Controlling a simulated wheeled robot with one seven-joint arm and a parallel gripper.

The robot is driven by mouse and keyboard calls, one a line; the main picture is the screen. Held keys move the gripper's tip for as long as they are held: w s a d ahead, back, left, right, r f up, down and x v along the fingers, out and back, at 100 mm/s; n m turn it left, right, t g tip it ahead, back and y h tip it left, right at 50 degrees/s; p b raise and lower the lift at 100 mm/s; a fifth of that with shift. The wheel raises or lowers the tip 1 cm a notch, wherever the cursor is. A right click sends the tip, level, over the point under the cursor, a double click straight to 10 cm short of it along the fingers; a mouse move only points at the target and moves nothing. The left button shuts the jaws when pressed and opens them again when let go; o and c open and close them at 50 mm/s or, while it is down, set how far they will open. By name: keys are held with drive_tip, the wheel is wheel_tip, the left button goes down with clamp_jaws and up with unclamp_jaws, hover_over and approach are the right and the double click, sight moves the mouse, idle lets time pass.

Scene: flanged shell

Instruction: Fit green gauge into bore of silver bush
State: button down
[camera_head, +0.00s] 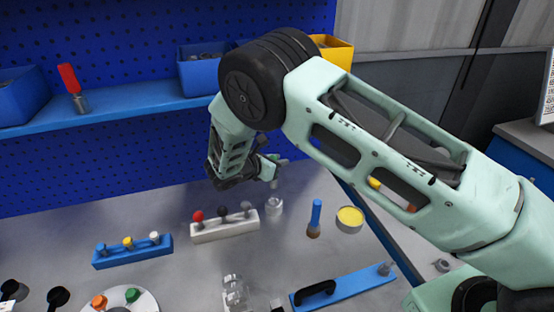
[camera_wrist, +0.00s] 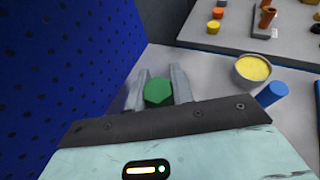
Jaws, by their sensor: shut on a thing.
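My gripper (camera_head: 270,170) is shut on the green gauge (camera_head: 275,158), and a thin grey shank seems to point down below the jaws. In the wrist view the gauge's green six-sided head (camera_wrist: 158,93) sits between the two grey fingers. The silver bush (camera_head: 274,207) is a small light ring standing on the bench, just right of the white block. The gauge is held above the bush, apart from it. The bush's bore is too small to make out, and the bush is hidden in the wrist view.
A white block (camera_head: 225,230) with red, black and grey knobs stands close left of the bush. A blue-handled brush (camera_head: 315,218) and a yellow-filled tin (camera_head: 349,219) stand to the right. A blue block (camera_head: 132,252) is farther left. A blue pegboard (camera_head: 100,165) rises behind.

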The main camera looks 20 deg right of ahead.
sight(272, 187)
drive_tip(key=shift+f+b, duration=2.3)
drive_tip(key=shift+f, duration=0.55)
drive_tip(key=shift+f+b, duration=2.15)
drive_tip(key=shift+f, duration=0.4)
drive_tip(key=c, duration=1.1)
unclamp_jaws()
drive_tip(key=shift+r, duration=0.15)
wheel_tip(272, 187, up, 10)
drive_tip(key=shift+f+b, duration=0.1)
drive_tip(key=shift+b, duration=1)
